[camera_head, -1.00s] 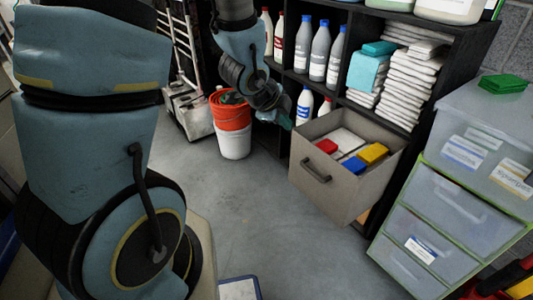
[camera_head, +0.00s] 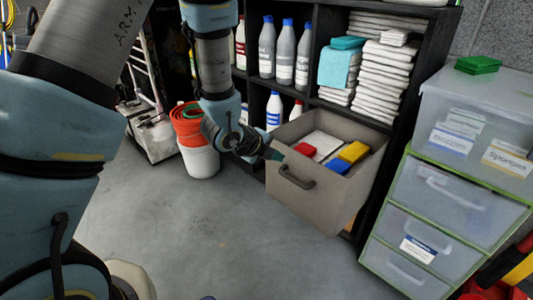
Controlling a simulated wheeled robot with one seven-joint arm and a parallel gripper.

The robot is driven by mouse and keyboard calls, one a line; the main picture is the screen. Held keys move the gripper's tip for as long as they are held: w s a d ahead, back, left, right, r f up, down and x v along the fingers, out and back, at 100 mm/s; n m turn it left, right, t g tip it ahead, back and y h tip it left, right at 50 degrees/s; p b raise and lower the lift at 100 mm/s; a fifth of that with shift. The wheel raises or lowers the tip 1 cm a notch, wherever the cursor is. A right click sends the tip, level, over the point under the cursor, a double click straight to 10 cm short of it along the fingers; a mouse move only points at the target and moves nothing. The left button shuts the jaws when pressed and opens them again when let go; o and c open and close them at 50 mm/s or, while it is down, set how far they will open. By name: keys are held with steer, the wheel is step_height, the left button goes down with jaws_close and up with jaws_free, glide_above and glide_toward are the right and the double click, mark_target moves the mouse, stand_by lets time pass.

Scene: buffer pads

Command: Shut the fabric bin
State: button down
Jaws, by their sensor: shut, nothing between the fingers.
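The fabric bin (camera_head: 310,197) is a grey-beige box pulled out of the black shelf, with a dark handle (camera_head: 297,178) on its front. Its open top shows red, blue and yellow items and a pale folded cloth (camera_head: 318,143). My gripper (camera_head: 273,154) is at the bin's left upper corner, near the front rim, pointing right. It looks shut, with nothing visible in it. I cannot tell whether its tip touches the bin. My wrist hides part of the shelf's lower left.
The black shelf (camera_head: 386,124) holds bottles (camera_head: 285,50) and folded white cloths (camera_head: 384,75). A clear drawer unit (camera_head: 446,205) stands close on the bin's right. Red and white buckets (camera_head: 199,157) stand left of my wrist. The floor (camera_head: 215,245) in front of the bin is clear.

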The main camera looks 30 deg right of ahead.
mark_target(295, 154)
steer(key=shift+w+d+f, duration=0.1)
steer(key=shift+w+d, duration=0.1)
steer(key=shift+d, duration=0.6)
steer(key=shift+w+d+f, duration=0.15)
steer(key=shift+d, duration=0.6)
steer(key=shift+w+d+f, duration=0.1)
steer(key=shift+w+d, duration=0.1)
steer(key=shift+d, duration=0.6)
